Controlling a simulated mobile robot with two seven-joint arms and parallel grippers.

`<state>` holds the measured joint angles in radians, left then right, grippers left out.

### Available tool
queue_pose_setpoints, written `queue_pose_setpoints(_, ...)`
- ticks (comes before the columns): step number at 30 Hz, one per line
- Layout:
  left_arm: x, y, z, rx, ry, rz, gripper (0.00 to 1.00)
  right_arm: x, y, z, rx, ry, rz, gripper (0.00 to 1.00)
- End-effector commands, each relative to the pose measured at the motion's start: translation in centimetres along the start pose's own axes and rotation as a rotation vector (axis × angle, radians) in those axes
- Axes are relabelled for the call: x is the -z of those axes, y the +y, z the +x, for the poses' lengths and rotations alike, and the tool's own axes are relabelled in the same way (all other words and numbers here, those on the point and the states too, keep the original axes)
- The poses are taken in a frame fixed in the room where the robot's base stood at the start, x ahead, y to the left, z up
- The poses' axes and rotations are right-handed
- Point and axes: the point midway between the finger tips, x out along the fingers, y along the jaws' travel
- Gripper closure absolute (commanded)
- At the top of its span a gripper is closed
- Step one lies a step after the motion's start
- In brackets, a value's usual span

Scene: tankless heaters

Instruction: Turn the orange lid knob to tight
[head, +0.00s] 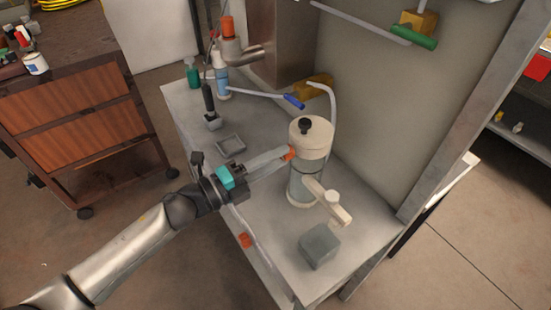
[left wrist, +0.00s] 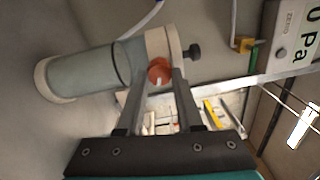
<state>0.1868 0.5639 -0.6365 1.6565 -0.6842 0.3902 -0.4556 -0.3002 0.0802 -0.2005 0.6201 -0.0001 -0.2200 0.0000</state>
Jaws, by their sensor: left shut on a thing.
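A clear canister (head: 297,184) with a cream lid (head: 314,134) and a black top knob (head: 304,124) stands upright on the grey bench. The orange lid knob (head: 289,152) is on the side of the lid facing my arm. My left gripper (head: 285,155) reaches in from the left, with its fingers shut on the orange knob. In the left wrist view the orange knob (left wrist: 158,71) shows between the fingertips, with the canister (left wrist: 85,74) lying sideways in the picture. The fingers hide part of the knob. My right gripper is in neither view.
A cream tap-like fitting (head: 330,201) sticks out at the canister's front, near a grey block (head: 319,245). A small grey tray (head: 231,144) and a bottle (head: 221,78) stand farther back on the bench (head: 185,105). A wall panel (head: 400,120) rises behind.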

Motion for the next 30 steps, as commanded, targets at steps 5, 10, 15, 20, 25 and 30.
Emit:
queue_pose_setpoints(5, 0.01, 0.03, -0.03, -0.001, 0.001, 0.006, 1.0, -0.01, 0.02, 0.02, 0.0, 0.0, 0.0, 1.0)
queue_pose_setpoints(10, 0.01, 0.02, -0.02, -0.001, 0.001, 0.005, 1.0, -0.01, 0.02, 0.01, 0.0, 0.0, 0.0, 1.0)
queue_pose_setpoints(15, 0.01, 0.02, -0.02, -0.001, 0.001, 0.004, 0.53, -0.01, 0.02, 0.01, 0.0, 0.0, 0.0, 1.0)
queue_pose_setpoints(20, 0.0, 0.02, -0.02, -0.001, 0.0, 0.004, 0.35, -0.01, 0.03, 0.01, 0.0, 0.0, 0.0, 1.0)
queue_pose_setpoints(25, -0.01, 0.01, -0.01, 0.0, 0.0, 0.004, 0.35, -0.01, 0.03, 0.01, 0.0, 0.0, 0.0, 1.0)
queue_pose_setpoints(30, -0.01, 0.01, -0.01, 0.0, 0.0, 0.003, 0.35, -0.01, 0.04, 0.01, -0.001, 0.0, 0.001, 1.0)
